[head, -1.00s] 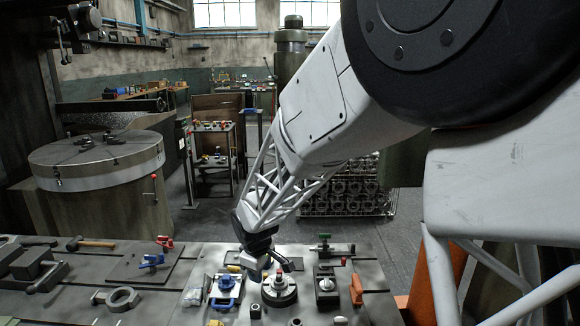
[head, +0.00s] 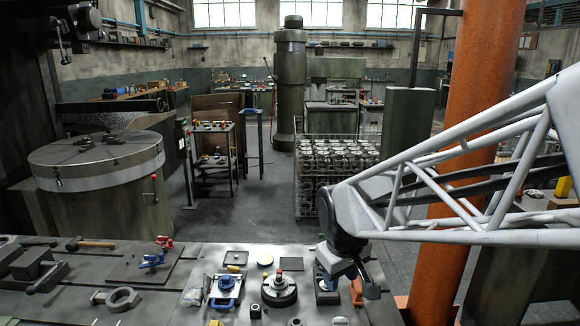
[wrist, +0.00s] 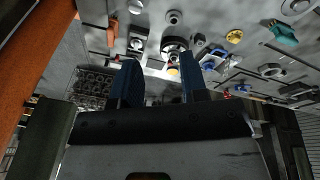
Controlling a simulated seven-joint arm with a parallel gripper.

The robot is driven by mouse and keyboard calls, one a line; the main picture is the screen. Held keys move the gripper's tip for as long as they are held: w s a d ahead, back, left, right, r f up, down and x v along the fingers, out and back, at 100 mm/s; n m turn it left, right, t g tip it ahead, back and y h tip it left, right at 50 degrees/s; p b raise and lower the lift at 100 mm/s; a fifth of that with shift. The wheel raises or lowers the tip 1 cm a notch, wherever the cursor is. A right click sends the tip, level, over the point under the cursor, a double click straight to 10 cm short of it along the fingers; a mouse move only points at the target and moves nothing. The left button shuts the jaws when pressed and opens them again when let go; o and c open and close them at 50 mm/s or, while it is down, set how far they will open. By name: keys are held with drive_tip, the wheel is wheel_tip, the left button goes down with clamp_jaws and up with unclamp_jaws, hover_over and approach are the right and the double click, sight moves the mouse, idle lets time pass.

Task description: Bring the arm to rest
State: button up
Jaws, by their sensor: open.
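My gripper (head: 358,284) hangs above the right end of the workbench (head: 190,308) in the head view, its arm reaching in from the right. In the wrist view my gripper (wrist: 160,78) shows two dark blue fingers standing apart with nothing between them. It is open and empty. In the head view it covers part of a fixture (head: 325,295) on the bench. A round fixture with a red top (head: 279,289) stands to its left. I cannot tell the exact height of the fingers above the bench.
A blue fixture (head: 226,287), a ring-ended casting (head: 119,299) and a hammer (head: 92,244) lie farther left. An orange piece (head: 356,291) is close by the gripper in the picture. Behind the bench stand a wire crate of castings (head: 338,170) and an orange column (head: 480,150).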

drive_tip(key=s+d+r+m, duration=0.1)
drive_tip(key=s+d+m, duration=0.2)
drive_tip(key=s, duration=0.6)
drive_tip(key=s+d+r+m, duration=0.1)
drive_tip(key=s+d+m, duration=0.1)
drive_tip(key=s+d, duration=0.3)
drive_tip(key=s, duration=0.3)
drive_tip(key=shift+s+m, duration=0.35)
drive_tip(key=shift+m, duration=0.05)
